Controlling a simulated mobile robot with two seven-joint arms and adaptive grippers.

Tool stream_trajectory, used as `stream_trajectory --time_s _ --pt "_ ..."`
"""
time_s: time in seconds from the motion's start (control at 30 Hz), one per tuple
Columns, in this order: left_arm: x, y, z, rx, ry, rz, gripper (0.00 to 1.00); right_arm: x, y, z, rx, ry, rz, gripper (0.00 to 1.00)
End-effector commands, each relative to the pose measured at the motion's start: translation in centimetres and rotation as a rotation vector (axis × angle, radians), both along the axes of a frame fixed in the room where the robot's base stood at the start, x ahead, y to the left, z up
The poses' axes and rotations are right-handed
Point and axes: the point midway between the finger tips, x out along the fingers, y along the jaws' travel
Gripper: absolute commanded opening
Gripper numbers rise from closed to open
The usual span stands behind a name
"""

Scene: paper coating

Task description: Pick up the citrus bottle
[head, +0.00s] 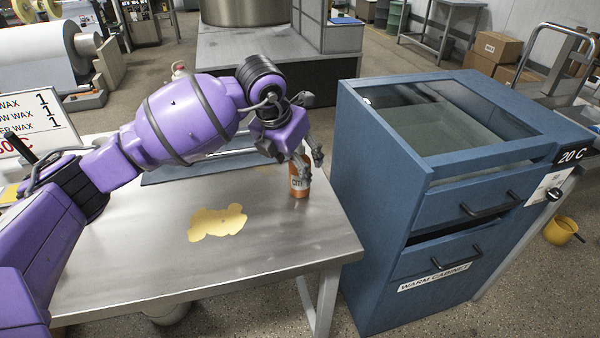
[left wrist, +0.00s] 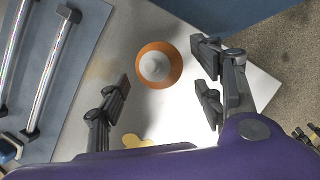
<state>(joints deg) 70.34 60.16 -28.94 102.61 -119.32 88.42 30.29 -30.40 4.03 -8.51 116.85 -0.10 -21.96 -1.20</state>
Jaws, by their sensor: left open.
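The citrus bottle (head: 300,182) is orange with a pale label and stands upright near the right end of the metal table. In the left wrist view it shows from above as an orange round shape with a grey-white cap (left wrist: 154,66). My left gripper (head: 308,160) is at the bottle's upper part, with its fingers partly in front of it. In the left wrist view the open left gripper (left wrist: 165,88) has a finger on each side of the bottle, with gaps between. The right gripper is in neither view.
A yellow spill (head: 217,222) lies on the metal table (head: 150,265). A blue warm cabinet (head: 375,190) stands just right of the table. A blue-grey tray or panel with bars (left wrist: 62,60) lies left of the bottle. A sign (head: 35,120) stands at the left.

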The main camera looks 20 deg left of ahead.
Motion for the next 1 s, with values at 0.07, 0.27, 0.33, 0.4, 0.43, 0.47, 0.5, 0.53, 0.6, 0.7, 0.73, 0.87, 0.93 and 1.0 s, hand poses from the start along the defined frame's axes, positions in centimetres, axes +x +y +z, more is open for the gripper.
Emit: stream_trajectory --time_s 0.07,0.27,0.33,0.4,0.43,0.47,0.5,0.53,0.6,0.7,0.73,0.87,0.93,1.0 --pt "0.6 -0.2 -1.1 -0.002 0.004 0.001 0.61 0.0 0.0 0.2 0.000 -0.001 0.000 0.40" --pt "1.7 -0.5 -3.4 -0.002 0.002 0.000 0.61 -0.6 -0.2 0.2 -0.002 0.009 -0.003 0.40" --pt "1.8 -0.5 -3.6 -0.002 0.000 -0.001 0.61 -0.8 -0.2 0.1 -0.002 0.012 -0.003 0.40" --pt "1.8 -0.5 -3.7 -0.002 0.000 -0.001 0.61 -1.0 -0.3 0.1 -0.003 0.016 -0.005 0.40" --pt "1.8 -0.5 -3.7 -0.002 0.000 -0.001 0.61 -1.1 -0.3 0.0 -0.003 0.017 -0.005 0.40" --pt "1.8 -0.5 -3.7 -0.002 0.000 -0.001 0.61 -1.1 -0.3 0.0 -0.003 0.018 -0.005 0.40" --pt "1.8 -0.5 -3.7 -0.001 0.000 -0.002 0.61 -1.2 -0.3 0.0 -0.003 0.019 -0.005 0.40" --pt "1.8 -0.5 -3.7 -0.001 0.000 -0.002 0.61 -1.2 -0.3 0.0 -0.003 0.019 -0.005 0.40" --pt "1.8 -0.5 -3.7 -0.001 0.000 -0.002 0.53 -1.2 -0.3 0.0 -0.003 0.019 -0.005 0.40" --pt "1.8 -0.5 -3.7 -0.001 0.000 -0.002 0.40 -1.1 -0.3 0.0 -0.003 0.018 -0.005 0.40" --pt "1.8 -0.5 -3.7 -0.001 0.000 -0.002 0.36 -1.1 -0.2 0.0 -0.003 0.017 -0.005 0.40" --pt "1.8 -0.5 -3.7 -0.001 0.000 -0.002 0.19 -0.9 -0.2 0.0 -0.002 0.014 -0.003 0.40" --pt "1.8 -0.5 -3.7 -0.001 0.001 -0.002 0.10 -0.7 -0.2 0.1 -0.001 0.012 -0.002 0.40" --pt "1.8 -0.5 -3.6 -0.002 -0.001 -0.002 0.06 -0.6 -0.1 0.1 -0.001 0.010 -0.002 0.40"
